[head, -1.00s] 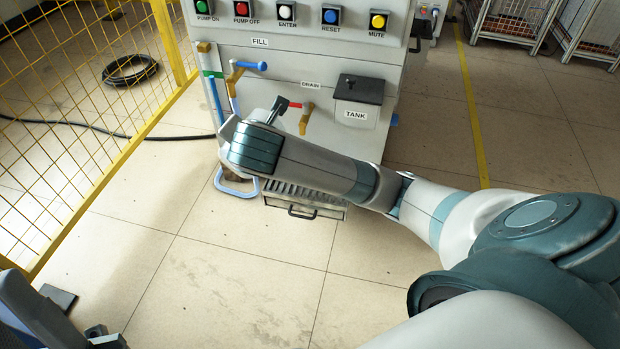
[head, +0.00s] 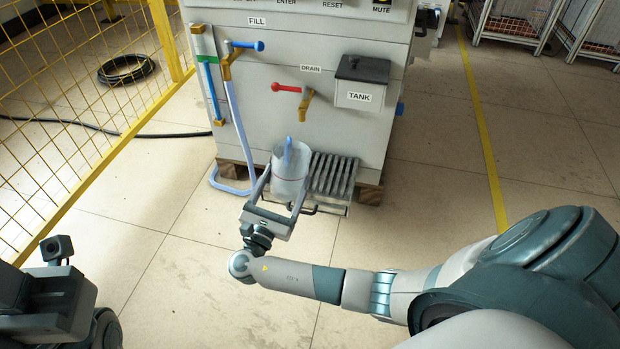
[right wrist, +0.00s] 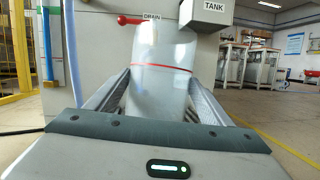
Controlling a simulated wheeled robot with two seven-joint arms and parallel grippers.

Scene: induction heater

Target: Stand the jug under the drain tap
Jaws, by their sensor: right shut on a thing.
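The jug (head: 290,185) is pale and translucent, with a blue handle and a red line around it. It looks upright. My right gripper (head: 284,192) is shut on it, one finger on each side; the right wrist view shows the jug (right wrist: 166,85) between both fingers. The drain tap (head: 307,103), brass with a red lever, is on the machine front, above and slightly right of the jug. The jug overlaps the left part of the slatted grate (head: 335,178); I cannot tell whether it touches it. My left gripper (head: 55,285) is at the lower left, its fingers unclear.
The fill tap (head: 230,60) with its pale blue hose (head: 240,130) is left of the drain tap, and the hose loops near the floor. The tank box (head: 362,85) juts out on the right. A yellow mesh fence (head: 80,110) stands at left. The front floor is clear.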

